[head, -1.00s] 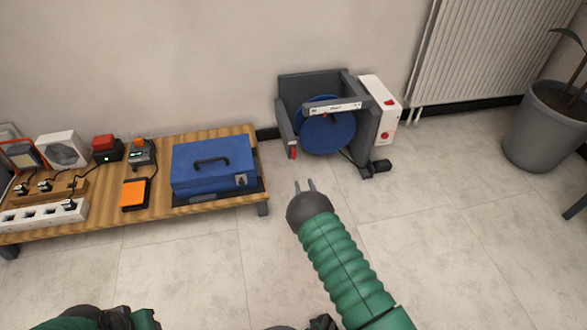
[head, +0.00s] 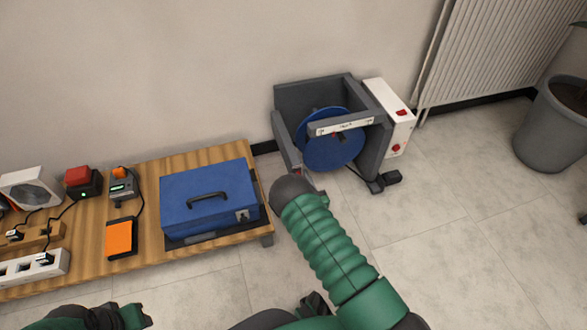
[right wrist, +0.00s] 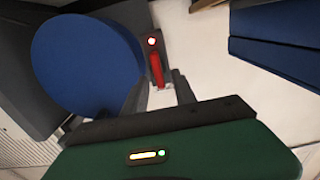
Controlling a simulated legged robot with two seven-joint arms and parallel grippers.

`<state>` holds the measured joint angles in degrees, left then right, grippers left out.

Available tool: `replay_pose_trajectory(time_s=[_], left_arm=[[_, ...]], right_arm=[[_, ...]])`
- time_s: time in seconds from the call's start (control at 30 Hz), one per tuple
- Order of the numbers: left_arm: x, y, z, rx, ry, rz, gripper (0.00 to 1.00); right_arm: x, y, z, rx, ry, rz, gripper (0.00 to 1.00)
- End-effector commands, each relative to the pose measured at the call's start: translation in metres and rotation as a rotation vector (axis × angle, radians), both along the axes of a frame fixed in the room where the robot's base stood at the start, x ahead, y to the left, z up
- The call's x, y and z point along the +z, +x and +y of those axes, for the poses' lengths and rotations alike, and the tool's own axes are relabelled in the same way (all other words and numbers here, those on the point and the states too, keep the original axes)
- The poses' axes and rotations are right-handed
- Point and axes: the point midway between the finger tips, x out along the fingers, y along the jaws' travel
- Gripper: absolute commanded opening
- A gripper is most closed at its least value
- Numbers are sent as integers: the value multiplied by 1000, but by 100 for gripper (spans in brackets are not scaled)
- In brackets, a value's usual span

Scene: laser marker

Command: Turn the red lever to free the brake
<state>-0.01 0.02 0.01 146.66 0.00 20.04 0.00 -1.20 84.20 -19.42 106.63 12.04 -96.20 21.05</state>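The red lever (right wrist: 157,68) sits on a dark grey plate below a glowing red light, beside the blue disc (right wrist: 88,62) in the right wrist view. In the head view the disc (head: 332,140) is inside the grey frame, and the lever is mostly hidden at the frame's lower left corner by my right gripper (head: 298,176). In the right wrist view the dark fingers of my right gripper (right wrist: 158,88) stand apart, with the lever's lower end in line with their gap. Contact cannot be told.
A white box with red buttons (head: 392,116) is on the frame's right side. A blue case (head: 207,196) stands on the low wooden table (head: 150,164) at left, close to my right gripper. A radiator (head: 497,50) and plant pot (head: 550,128) are at right. Floor is clear at front right.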

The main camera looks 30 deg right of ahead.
Motion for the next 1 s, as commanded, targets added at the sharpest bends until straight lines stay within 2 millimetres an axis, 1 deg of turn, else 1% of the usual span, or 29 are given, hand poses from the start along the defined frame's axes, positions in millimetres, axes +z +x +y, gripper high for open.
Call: replay_pose_trajectory(time_s=[0.27,0.5,0.53,1.0], left_arm=[[0,0,0,0,0,0,36],[0,0,0,0,0,0,36],[0,0,0,0,0,0,36],[3,0,0,0,0,0,36]], right_arm=[[0,-1,0,0,0,1,33],[0,-1,0,0,0,1,1],[0,-1,0,0,0,1,0],[0,-1,0,0,-30,9,0]])
